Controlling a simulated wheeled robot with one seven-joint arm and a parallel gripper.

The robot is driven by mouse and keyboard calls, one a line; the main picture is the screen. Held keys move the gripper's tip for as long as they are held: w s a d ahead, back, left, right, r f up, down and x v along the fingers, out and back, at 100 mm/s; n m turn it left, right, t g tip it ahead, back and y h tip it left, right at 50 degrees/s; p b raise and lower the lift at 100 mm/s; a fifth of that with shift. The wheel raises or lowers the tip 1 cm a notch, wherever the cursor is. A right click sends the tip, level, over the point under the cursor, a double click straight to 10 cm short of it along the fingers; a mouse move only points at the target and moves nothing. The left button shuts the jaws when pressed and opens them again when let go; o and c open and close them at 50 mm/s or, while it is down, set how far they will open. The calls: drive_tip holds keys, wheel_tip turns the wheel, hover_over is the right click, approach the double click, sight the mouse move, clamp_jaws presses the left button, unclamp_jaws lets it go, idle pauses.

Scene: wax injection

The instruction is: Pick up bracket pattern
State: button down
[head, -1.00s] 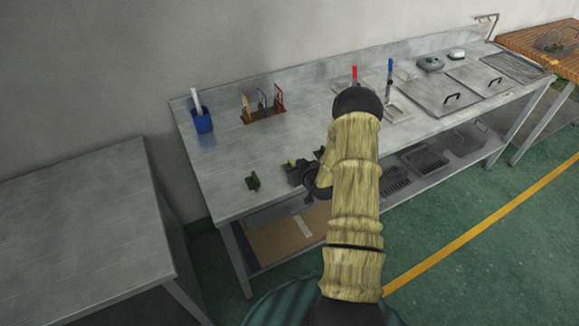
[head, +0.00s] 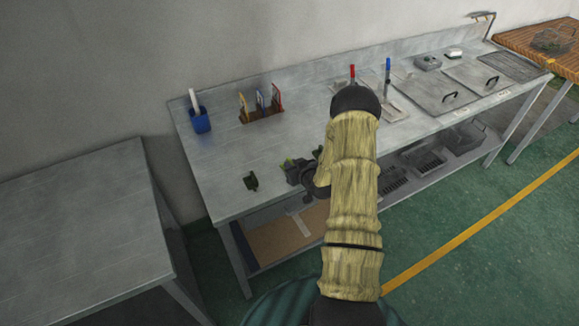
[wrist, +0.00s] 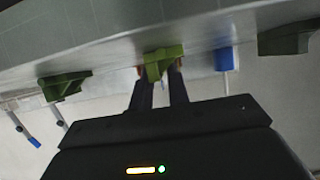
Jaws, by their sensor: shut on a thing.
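A green bracket pattern (wrist: 163,60) with a slanted rib sits between my gripper's fingertips (wrist: 160,72) in the wrist view. My gripper is shut on it, low over the metal bench; I cannot tell whether it touches the bench. In the head view my gripper (head: 294,172) is at the bench's front part, partly hidden by my arm, with a bit of green at its tip. A dark green piece (head: 251,181) lies to its left, and another (head: 318,153) shows just beyond it. The wrist view also shows two other green pieces, on the left (wrist: 65,86) and right (wrist: 288,38).
The metal bench (head: 222,190) carries a blue cup (head: 200,121) at back left and a rack of tools (head: 262,112). Lidded trays (head: 435,92) stand to the right. A lower shelf holds a brown board (head: 280,240). A bare table (head: 85,225) stands at left.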

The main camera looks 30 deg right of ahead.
drive_tip(key=shift+s+f, duration=0.1)
wheel_tip(320, 180, up, 10)
drive_tip(key=b, duration=0.2)
idle(0.3)
idle(0.5)
